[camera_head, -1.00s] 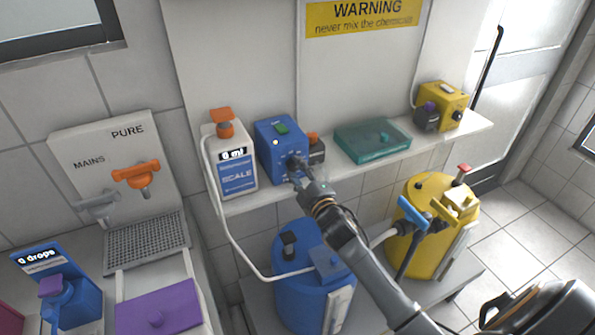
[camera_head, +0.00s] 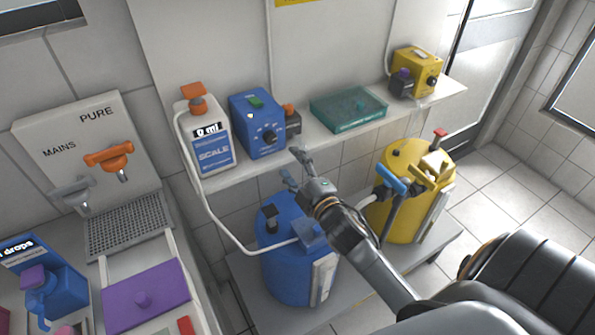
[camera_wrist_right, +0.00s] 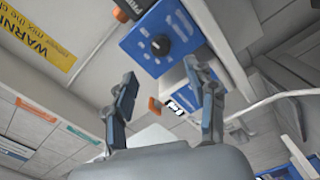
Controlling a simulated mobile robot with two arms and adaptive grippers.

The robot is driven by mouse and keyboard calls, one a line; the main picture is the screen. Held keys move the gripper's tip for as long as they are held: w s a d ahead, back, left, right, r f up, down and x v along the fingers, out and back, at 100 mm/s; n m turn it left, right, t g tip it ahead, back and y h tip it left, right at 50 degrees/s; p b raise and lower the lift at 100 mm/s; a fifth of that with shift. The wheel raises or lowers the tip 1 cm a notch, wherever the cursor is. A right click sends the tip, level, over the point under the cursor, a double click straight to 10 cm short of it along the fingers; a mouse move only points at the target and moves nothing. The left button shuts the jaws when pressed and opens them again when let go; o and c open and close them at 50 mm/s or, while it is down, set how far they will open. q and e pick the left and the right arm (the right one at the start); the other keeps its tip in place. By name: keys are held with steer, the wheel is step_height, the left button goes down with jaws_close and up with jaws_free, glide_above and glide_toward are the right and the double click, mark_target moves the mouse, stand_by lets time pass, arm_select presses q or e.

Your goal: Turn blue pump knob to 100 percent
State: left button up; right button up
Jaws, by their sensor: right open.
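The blue pump (camera_head: 257,124) stands on the white shelf, with a black knob (camera_head: 269,137) on its front face among dial markings. The pump also shows in the right wrist view (camera_wrist_right: 142,47), with its knob (camera_wrist_right: 161,45) in plain sight ahead of the fingers. My right gripper (camera_head: 292,168) is open and empty, in front of and a little below the pump, apart from the knob. Its two spread fingers also show in the right wrist view (camera_wrist_right: 162,92). My left gripper is in neither view.
The scale bottle (camera_head: 208,150) stands left of the pump. A teal case (camera_head: 348,109) and a yellow pump (camera_head: 416,70) are to its right on the shelf (camera_head: 331,143). A blue barrel (camera_head: 285,265) and a yellow barrel (camera_head: 400,220) stand below.

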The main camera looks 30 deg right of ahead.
steer(key=shift+s+a, duration=0.1)
steer(key=shift+s, duration=1.25)
steer(key=s+a+f+m+g, duration=0.3)
steer(key=s+f+g, duration=0.15)
steer(key=s, duration=0.35)
steer(key=s+a+f+m+g+y, duration=0.1)
steer(key=s+a+f+m+g, duration=0.35)
steer(key=s, duration=0.35)
steer(key=s+a+f+m+g, duration=0.25)
steer(key=s+g, duration=0.25)
steer(key=s, duration=0.3)
step_height(320, 180, down, 28)
steer(key=s+g+b, duration=0.1)
steer(key=g, duration=0.1)
steer(key=s+d+f+g+b, duration=0.1)
steer(key=s+d+f, duration=0.2)
steer(key=s+f, duration=1.4)
steer(key=shift+s+f, duration=0.2)
